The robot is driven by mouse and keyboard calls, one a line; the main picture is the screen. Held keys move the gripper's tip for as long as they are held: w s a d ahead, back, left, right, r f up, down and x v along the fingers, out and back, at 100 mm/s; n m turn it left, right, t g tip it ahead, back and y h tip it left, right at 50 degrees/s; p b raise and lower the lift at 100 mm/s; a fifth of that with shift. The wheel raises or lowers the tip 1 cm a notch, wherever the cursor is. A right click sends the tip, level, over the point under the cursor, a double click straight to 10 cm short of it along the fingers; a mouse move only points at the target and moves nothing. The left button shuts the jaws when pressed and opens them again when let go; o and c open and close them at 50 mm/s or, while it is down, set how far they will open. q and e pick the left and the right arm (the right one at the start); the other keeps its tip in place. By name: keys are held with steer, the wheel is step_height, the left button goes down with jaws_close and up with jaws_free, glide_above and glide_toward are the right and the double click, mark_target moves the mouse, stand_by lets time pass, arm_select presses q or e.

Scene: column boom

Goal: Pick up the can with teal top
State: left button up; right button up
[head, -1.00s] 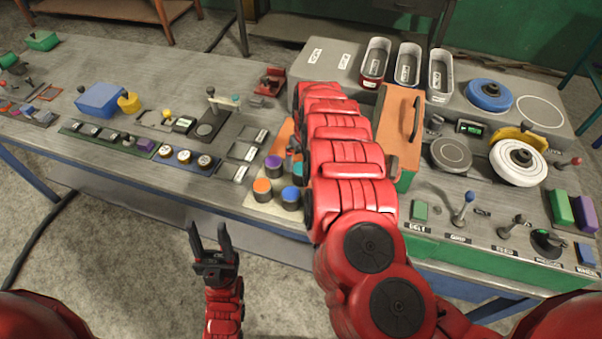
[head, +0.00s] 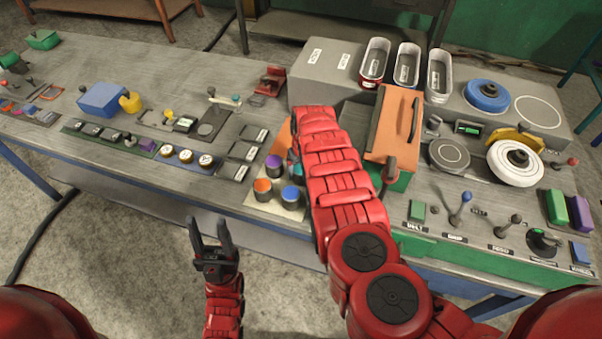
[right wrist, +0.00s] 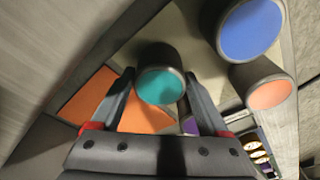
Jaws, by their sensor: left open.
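The can with the teal top (right wrist: 160,86) stands in the right wrist view, its dark side visible above the lid. My right gripper (right wrist: 160,78) has its two fingers apart, one on each side of the teal lid; whether they touch it I cannot tell. In the head view my right arm hides this gripper and most of that can. My left gripper (head: 208,228) is open and empty, in front of the bench's near edge.
Close to the teal can are a blue-topped can (head: 292,194), an orange-topped can (head: 262,187) and a purple-topped can (head: 274,163). An orange-topped box with a handle (head: 396,130) stands right of my right arm. Switch panels lie left along the bench (head: 190,70).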

steer(key=c, duration=1.1)
steer(key=shift+r, duration=0.15)
